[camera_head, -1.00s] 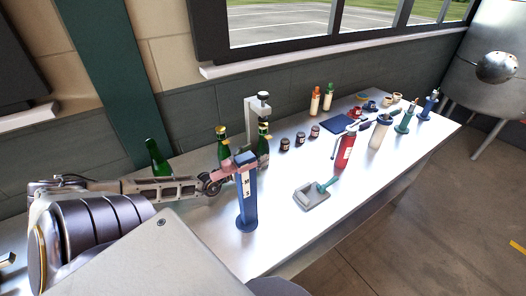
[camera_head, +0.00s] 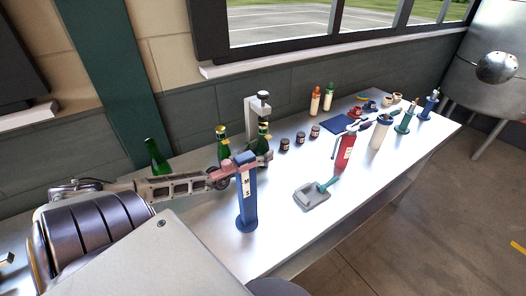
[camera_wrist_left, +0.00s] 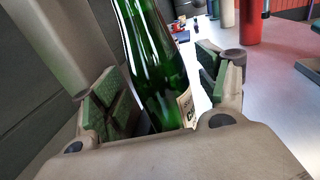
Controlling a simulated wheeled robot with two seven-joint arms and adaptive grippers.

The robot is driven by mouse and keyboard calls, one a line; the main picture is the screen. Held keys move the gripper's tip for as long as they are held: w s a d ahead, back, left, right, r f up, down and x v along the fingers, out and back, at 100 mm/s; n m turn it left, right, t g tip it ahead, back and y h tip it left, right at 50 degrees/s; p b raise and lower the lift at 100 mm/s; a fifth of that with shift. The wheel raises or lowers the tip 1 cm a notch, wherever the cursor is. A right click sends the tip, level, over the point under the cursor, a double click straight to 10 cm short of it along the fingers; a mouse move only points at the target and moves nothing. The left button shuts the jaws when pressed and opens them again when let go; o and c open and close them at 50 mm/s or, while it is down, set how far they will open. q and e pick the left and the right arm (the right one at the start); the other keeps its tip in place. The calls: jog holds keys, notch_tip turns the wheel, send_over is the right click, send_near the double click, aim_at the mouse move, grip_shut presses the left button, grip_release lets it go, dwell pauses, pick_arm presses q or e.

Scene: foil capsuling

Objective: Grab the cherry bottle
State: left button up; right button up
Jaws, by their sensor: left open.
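Three green bottles stand towards the back left of the bench: one at the left (camera_head: 158,157), one in the middle (camera_head: 222,142), and one at the grey press stand (camera_head: 263,137). My left gripper (camera_head: 262,158) is low at the bottle by the stand, partly hidden behind a blue post. In the left wrist view, my open left gripper (camera_wrist_left: 158,100) has a finger on each side of a green bottle (camera_wrist_left: 150,55). The bottle's pale label is partly hidden; its lettering seems to start with C. I cannot tell whether the fingers touch the glass.
The blue post (camera_head: 246,200) stands in front of my left forearm. The grey press stand (camera_head: 252,115) is behind the bottle. Small dark jars (camera_head: 300,138), a red cylinder (camera_head: 345,153) and a grey tool (camera_head: 313,195) are to the right.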

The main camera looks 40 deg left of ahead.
pick_arm(q)
jog(key=shift+w, duration=0.35)
jog(key=shift+c, duration=0.2)
jog(key=c, duration=1.4)
jog(key=shift+r, duration=0.2)
